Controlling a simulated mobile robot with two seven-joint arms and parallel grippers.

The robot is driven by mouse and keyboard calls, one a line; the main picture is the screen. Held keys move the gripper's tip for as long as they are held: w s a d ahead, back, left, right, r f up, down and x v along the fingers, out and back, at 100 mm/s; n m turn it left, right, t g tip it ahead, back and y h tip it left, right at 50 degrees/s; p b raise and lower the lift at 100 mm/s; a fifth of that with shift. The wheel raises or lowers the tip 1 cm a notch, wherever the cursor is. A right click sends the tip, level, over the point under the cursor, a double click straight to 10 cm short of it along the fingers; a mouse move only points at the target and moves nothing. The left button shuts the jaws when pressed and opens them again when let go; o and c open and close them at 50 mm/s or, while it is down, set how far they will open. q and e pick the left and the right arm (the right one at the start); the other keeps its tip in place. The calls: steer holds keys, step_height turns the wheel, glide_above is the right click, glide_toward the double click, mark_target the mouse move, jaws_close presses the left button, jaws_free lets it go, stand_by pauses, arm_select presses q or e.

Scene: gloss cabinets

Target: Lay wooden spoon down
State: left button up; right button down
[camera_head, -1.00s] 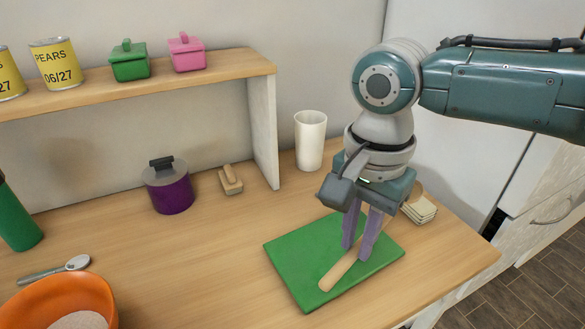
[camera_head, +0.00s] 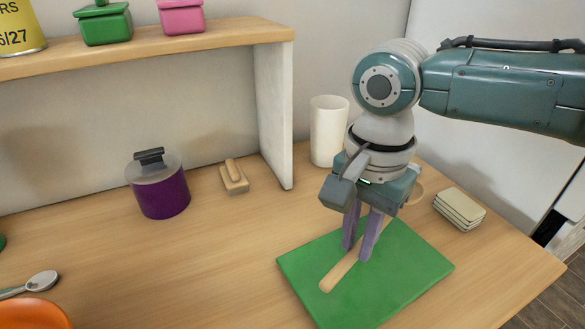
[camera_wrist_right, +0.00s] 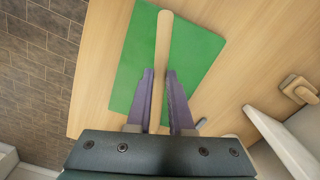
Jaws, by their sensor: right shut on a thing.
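My right gripper (camera_head: 357,250) is shut on the wooden spoon (camera_head: 338,275), with its fingers pointing down. The pale handle slants over the left part of a green cutting board (camera_head: 405,270). The spoon's rounded head (camera_head: 415,192) shows partly behind the gripper. Whether the spoon touches the board is unclear. In the right wrist view the handle (camera_wrist_right: 164,40) runs out between the purple fingers (camera_wrist_right: 160,75), above the green board (camera_wrist_right: 130,85). My left gripper is not in view.
A white cup (camera_head: 328,132) stands behind the gripper. Stacked coasters (camera_head: 460,209) lie to the right. A purple canister (camera_head: 160,188) and a wooden-handled block (camera_head: 234,178) stand left, near the shelf panel (camera_head: 273,115).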

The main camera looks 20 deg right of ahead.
steer(key=shift+f+b, duration=0.3)
steer(key=shift+f, duration=0.45)
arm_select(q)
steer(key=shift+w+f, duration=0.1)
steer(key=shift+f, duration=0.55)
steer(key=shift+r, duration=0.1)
arm_select(e)
steer(key=shift+r, duration=0.15)
steer(key=shift+r+p, duration=0.15)
steer(key=shift+p, duration=0.45)
steer(key=shift+a+f, duration=0.1)
steer(key=shift+f, duration=0.25)
arm_select(q)
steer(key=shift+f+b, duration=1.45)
steer(key=shift+b, duration=0.5)
arm_select(e)
steer(key=shift+f, duration=3.1)
steer(key=c, duration=0.7)
jaws_free()
